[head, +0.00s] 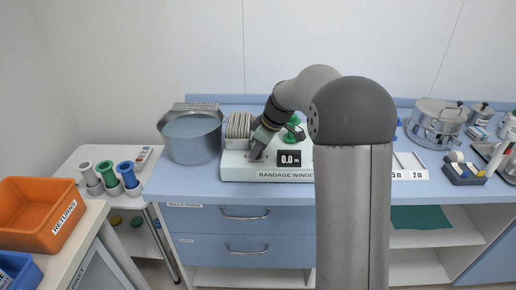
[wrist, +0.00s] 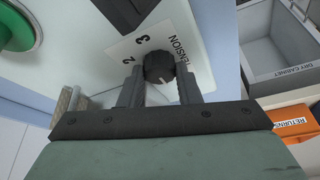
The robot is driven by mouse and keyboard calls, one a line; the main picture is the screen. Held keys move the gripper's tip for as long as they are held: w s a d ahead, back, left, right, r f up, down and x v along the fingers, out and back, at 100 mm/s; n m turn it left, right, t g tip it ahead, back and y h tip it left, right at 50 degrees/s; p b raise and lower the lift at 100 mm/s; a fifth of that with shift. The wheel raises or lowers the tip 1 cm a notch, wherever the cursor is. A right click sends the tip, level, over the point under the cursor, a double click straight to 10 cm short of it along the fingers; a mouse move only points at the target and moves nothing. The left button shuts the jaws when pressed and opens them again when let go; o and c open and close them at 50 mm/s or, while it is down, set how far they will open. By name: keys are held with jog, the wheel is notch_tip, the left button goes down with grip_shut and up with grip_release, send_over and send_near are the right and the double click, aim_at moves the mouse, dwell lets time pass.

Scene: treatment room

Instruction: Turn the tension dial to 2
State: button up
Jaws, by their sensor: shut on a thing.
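The tension dial (wrist: 158,66) is a small dark round knob on the pale housing of the bandage winder (head: 285,175). Beside it is a printed label (wrist: 150,45) with "TENSION" and the numbers 2 and 3. A pale mark shows on the dial's face, but I cannot tell which number it points to. My gripper (wrist: 159,72) is shut on the dial, one dark finger on each side. In the head view my gripper (head: 257,151) is at the winder's front left, and the dial is hidden there.
A display (head: 289,159) on the winder reads 0.0 m. A green round part (wrist: 14,28) shows in the wrist view. Orange returns bin (head: 40,232) is far left.

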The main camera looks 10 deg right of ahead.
jog(key=shift+m, duration=0.3)
jog(key=m+b, duration=0.1)
jog(key=m+t+h+b, duration=0.1)
jog(key=m, duration=0.1)
jog(key=shift+s+a+m, duration=0.1)
jog(key=shift+a+m, duration=0.05)
jog(key=shift+m, duration=0.15)
jog(key=m+h, duration=0.1)
jog(key=m, duration=0.2)
jog(key=m+t+h, duration=0.1)
jog(key=m, duration=0.2)
jog(key=shift+a+h, duration=0.15)
jog(key=shift+h, duration=0.15)
jog(key=m+h, duration=0.1)
jog(key=m, duration=0.2)
jog(key=m+h+p, duration=0.1)
jog(key=m, duration=0.1)
jog(key=shift+a+m+g, duration=0.15)
jog(key=shift+m+g, duration=0.15)
jog(key=shift+m, duration=0.1)
jog(key=m+h, duration=0.1)
jog(key=m, duration=0.2)
jog(key=m+g, duration=0.1)
jog(key=m, duration=0.1)
jog(key=shift+m+h, duration=0.4)
jog(key=shift+m+g, duration=0.3)
jog(key=shift+g, duration=0.1)
jog(key=o, duration=1)
jog(key=shift+a+r, duration=0.1)
